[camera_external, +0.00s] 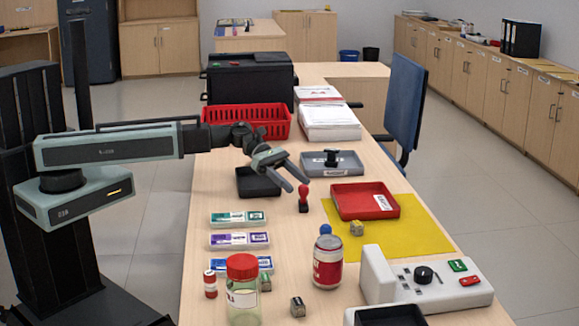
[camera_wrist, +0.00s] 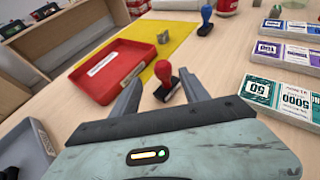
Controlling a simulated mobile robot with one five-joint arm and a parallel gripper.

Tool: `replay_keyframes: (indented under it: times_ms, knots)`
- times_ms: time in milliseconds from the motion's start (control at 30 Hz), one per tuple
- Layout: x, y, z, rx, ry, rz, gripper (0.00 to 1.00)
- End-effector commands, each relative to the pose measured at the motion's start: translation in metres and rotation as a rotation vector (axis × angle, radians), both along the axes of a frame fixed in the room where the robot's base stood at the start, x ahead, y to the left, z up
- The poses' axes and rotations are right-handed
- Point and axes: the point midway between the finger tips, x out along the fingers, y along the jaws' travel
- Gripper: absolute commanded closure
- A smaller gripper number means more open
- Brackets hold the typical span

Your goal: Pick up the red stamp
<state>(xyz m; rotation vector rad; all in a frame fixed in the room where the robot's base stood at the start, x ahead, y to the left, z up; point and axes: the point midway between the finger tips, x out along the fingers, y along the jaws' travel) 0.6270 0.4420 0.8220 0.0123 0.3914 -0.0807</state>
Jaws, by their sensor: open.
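The red stamp (camera_external: 303,192) stands upright on the counter, left of the red tray (camera_external: 345,213). It has a red knob handle and a dark base. In the wrist view the red stamp (camera_wrist: 163,72) shows between and just beyond my two fingers. My gripper (camera_external: 298,184) is open and empty, tilted down, with its fingertips close above and around the stamp's handle. In the wrist view my gripper (camera_wrist: 160,88) has a finger on each side of the stamp's lower part. Whether either finger touches it I cannot tell.
A black tray (camera_external: 258,182) lies left of the stamp, and a grey tray (camera_external: 345,168) behind it. Banknote bundles (camera_external: 238,218), a jar (camera_external: 243,295), a bottle (camera_external: 327,265) and a blue stamp (camera_wrist: 206,14) stand nearer the front. A yellow mat (camera_external: 420,235) lies right.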

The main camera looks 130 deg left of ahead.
Motion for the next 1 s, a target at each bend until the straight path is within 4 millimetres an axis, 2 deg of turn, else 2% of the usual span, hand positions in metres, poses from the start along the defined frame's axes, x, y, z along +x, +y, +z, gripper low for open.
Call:
replay_keyframes:
  times_ms: [233, 467, 700, 900, 933, 1000]
  knots:
    - [0.023, -0.003, -0.01, 0.002, 0.001, -0.004, 0.47]
    - [0.034, -0.006, -0.014, 0.003, 0.001, -0.004, 0.47]
    - [0.071, -0.012, -0.03, 0.003, 0.002, -0.006, 0.47]
    - [0.072, -0.013, -0.029, 0.004, 0.002, -0.005, 0.47]
    - [0.072, -0.013, -0.029, 0.004, 0.002, -0.005, 0.5]
    - [0.072, -0.013, -0.029, 0.004, 0.002, -0.005, 0.69]
